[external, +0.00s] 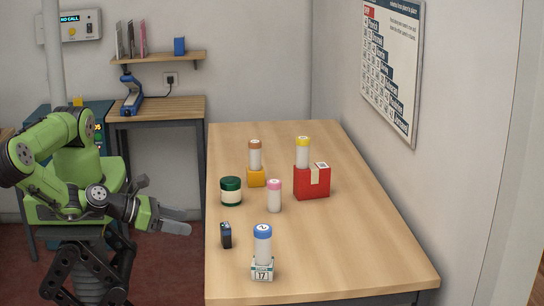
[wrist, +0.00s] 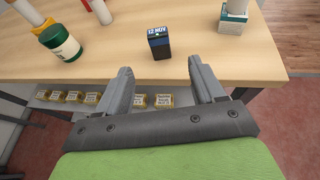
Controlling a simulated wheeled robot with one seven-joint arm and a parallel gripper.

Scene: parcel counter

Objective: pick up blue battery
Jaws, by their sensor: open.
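The blue battery (external: 226,235) is a small upright dark block with a blue top band, standing near the left edge of the table. In the wrist view the battery (wrist: 159,44) stands ahead of the fingers, roughly centred between them, and its top label reads something like "12 MUV". My gripper (external: 189,220) is open and empty, just off the table's left edge and apart from the battery. In the wrist view my gripper (wrist: 160,67) shows both fingers spread, with nothing between them.
A blue-capped bottle (external: 263,245) stands on a small white-and-teal box (external: 262,270) right of the battery. The table's right side (external: 365,240) is clear.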

